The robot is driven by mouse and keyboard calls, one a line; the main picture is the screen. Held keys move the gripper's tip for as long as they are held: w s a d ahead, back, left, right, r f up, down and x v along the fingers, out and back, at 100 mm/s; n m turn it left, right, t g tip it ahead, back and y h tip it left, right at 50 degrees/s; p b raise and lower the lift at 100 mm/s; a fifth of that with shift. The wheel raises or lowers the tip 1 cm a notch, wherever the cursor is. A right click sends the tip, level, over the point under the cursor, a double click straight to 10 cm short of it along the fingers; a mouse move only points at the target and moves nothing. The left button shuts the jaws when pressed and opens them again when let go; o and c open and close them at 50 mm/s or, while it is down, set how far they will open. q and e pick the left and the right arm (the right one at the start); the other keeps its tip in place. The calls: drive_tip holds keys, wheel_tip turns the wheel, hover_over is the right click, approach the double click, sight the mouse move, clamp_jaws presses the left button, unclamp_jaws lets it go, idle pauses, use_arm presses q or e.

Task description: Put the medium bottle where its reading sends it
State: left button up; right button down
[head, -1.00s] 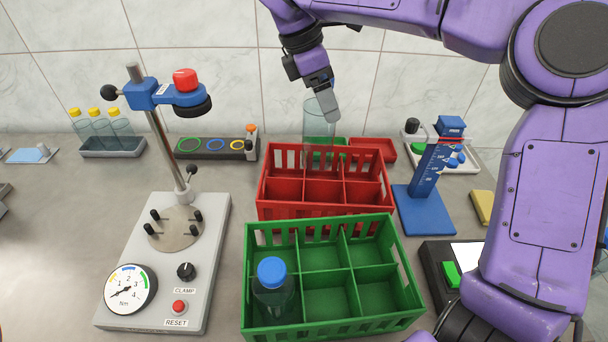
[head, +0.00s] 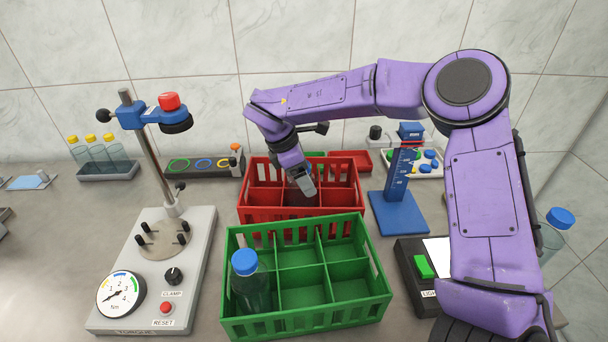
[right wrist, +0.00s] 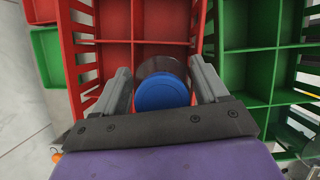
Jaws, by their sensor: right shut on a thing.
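My right gripper (head: 304,187) is down at the red crate (head: 288,222), shut on a clear bottle with a blue cap, apparently the medium bottle. In the right wrist view the blue cap (right wrist: 161,92) sits between the two fingers (right wrist: 162,88). The bottle looks upright and inside a red compartment, seemingly the middle of the near row. Its lower body is hidden, so I cannot tell whether it touches the crate floor. The green crate (head: 308,325) stands in front, with another blue-capped bottle (head: 251,285) in its left near compartment. My left gripper is not in view.
A torque tester (head: 150,285) with dial and post stands left. A blue height gauge (head: 400,205) and a black box with a green button (head: 424,267) stand right. Another blue-capped bottle (head: 556,235) is at far right. Yellow-capped bottles (head: 105,155) stand at back left.

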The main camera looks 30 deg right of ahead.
drive_tip(key=shift+c, duration=2)
unclamp_jaws()
drive_tip(key=shift+w+f, duration=0.15)
drive_tip(key=o, duration=0.4)
drive_tip(key=shift+w+f, duration=0.1)
drive_tip(key=shift+w, duration=0.15)
drive_tip(key=b+v, duration=0.1)
drive_tip(key=v, duration=1.1)
drive_tip(key=shift+a, duration=0.1)
